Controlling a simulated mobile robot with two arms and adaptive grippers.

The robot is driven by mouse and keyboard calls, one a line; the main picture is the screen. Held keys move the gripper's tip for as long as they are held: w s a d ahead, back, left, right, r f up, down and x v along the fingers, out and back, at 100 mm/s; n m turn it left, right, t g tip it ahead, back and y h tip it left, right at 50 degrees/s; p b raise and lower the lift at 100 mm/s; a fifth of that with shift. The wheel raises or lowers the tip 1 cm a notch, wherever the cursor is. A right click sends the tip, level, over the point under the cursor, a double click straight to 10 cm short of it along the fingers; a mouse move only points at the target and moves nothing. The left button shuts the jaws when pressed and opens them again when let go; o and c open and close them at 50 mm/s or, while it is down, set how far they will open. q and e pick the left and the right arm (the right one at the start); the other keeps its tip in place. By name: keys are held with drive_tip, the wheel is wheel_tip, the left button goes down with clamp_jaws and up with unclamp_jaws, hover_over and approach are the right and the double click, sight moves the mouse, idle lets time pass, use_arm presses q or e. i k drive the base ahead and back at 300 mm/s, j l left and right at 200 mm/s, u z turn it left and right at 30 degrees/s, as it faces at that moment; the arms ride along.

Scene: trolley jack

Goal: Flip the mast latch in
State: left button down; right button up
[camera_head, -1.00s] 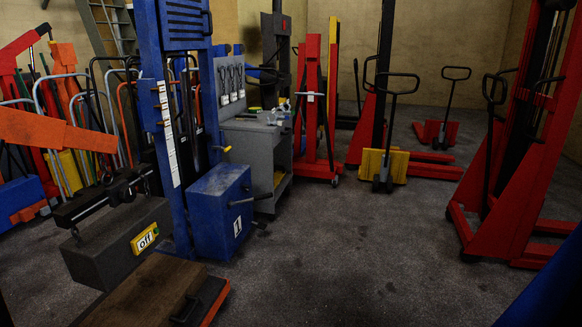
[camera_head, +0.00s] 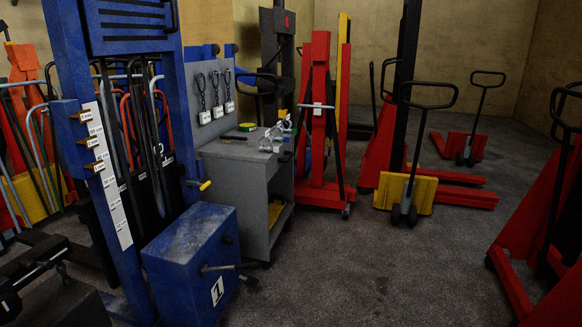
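A blue mast (camera_head: 75,145) stands upright at the left of the head view, with a white labelled strip (camera_head: 107,165) on its front post. A yellow-tipped lever (camera_head: 204,185) sticks out to the right from the mast's right post; it may be the mast latch, but I cannot tell for sure. Small tan-ended tabs (camera_head: 92,141) sit in a column beside the strip. A blue box (camera_head: 190,255) marked "1", with a dark crank handle on its right side, is at the mast's foot. Neither of my grippers is in view.
A grey workbench (camera_head: 240,180) with small tools stands right behind the mast. Red stackers (camera_head: 318,130) and a yellow-fronted truck (camera_head: 405,193) stand behind. A red frame (camera_head: 530,260) is at the right. Grey floor (camera_head: 380,275) between is clear.

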sight(187, 183)
drive_tip(key=i, duration=1.9)
drive_tip(key=i+u, duration=0.35)
drive_tip(key=k, duration=0.1)
